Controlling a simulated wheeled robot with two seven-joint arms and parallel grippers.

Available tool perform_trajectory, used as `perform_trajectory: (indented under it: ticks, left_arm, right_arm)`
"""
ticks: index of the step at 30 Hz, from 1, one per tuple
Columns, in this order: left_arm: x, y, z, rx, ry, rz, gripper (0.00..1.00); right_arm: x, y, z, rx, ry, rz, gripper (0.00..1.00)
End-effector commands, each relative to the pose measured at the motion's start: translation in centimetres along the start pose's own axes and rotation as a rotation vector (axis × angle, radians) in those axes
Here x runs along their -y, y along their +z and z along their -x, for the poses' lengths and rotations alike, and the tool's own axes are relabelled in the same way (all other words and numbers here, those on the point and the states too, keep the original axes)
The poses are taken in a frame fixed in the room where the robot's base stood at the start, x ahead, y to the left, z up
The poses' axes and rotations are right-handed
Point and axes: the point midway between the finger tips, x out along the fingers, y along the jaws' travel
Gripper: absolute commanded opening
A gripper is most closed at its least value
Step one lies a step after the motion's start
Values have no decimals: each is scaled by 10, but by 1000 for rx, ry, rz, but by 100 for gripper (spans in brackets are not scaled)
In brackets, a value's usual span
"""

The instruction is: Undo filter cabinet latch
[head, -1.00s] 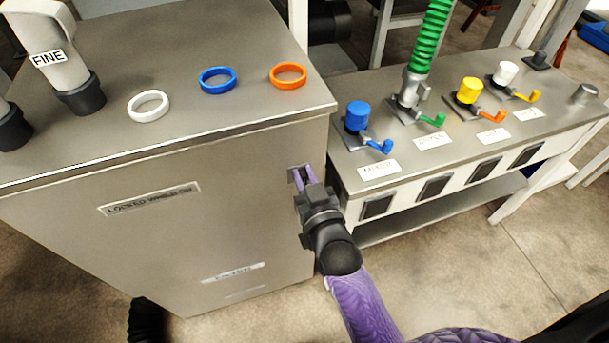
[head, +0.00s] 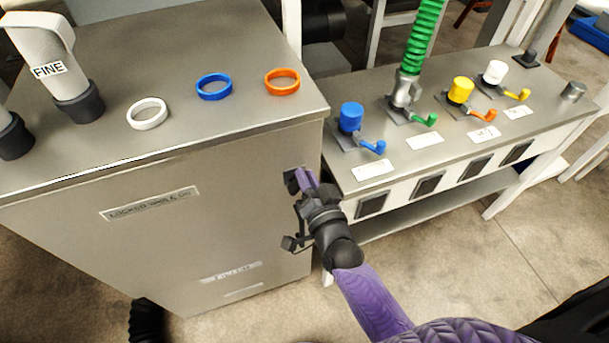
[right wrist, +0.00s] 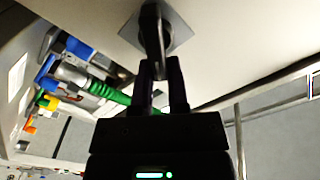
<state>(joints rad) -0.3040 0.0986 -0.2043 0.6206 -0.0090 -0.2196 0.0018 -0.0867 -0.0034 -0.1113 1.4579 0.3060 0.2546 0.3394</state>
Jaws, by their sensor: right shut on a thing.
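The filter cabinet (head: 150,240) is a grey metal box at the left of the head view, with a "locked" label on its front. Its latch (head: 292,181) is a small dark handle on a square plate near the front's right edge. In the right wrist view the dark latch handle (right wrist: 153,30) stands out from its plate. My left gripper is not in view.
White (head: 148,114), blue (head: 214,87) and orange (head: 282,82) rings lie on the cabinet top, beside a grey "FINE" pipe (head: 45,50). At right, a bench (head: 440,140) carries coloured valves and a green hose (head: 424,40). Floor shows in front.

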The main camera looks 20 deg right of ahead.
Motion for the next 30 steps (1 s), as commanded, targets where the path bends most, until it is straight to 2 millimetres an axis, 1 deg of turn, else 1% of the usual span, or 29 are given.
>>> perform_trajectory:
  ticks: [8,18,24,30]
  left_arm:
    - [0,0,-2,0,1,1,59]
    - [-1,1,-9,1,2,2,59]
    - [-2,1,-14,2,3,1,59]
    - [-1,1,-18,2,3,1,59]
  right_arm:
    - [-7,2,0,2,0,-260,0]
    - [-15,6,0,1,1,-573,0]
    - [-18,8,0,2,1,-726,0]
    - [-19,10,0,2,1,-836,0]
